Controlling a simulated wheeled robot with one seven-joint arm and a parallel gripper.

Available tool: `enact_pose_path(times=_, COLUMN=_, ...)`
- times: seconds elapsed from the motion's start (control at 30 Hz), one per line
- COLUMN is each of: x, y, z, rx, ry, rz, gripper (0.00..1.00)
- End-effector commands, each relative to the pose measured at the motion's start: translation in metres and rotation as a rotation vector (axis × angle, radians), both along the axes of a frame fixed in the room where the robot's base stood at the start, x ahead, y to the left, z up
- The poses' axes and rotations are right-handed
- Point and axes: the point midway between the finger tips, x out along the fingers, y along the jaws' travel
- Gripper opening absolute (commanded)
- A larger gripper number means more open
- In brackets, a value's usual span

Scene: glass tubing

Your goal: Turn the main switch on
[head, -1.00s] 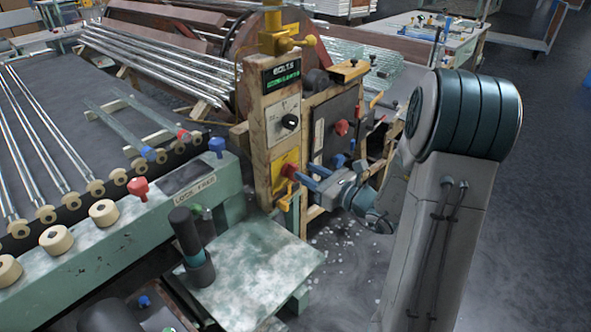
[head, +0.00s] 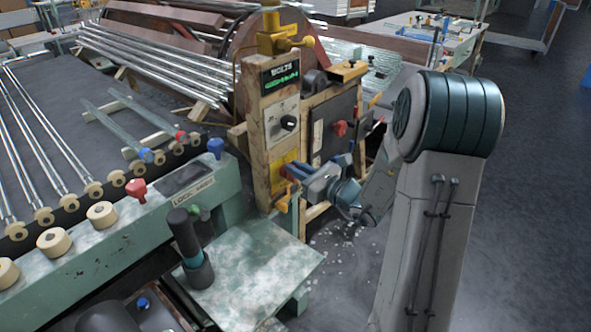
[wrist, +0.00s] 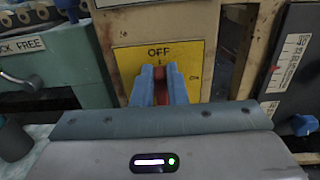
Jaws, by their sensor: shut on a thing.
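The main switch is a red lever (wrist: 172,72) on a yellow plate (wrist: 204,60) marked OFF at the top and, faintly, ON at the right. The plate also shows in the head view (head: 279,160), on the front of the worn beige post. My gripper (wrist: 163,76) is shut on the red lever, with one blue finger on each side of it. The lever points up toward OFF. In the head view my gripper (head: 291,174) reaches the plate from the right, and its fingers hide most of the lever.
Above the switch are a black knob (head: 289,123) and a green-lit display (head: 280,75). A dark panel with a red knob (head: 340,128) stands at the right. A green bench (head: 85,238) with rollers and glass tubes lies left. Floor at the right is open.

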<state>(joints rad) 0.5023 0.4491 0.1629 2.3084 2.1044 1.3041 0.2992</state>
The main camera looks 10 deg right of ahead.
Motion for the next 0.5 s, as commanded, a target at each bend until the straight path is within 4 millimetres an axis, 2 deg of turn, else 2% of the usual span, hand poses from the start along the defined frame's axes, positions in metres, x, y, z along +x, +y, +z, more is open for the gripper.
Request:
enact_pose_path(times=0.27, x=0.0006, y=-0.0023, z=0.0017, rx=0.078, ry=0.06, rz=0.007, gripper=0.0)
enact_pose_path(times=0.5, x=0.003, y=-0.0076, z=0.0027, rx=0.233, ry=0.173, rz=0.004, gripper=0.0)
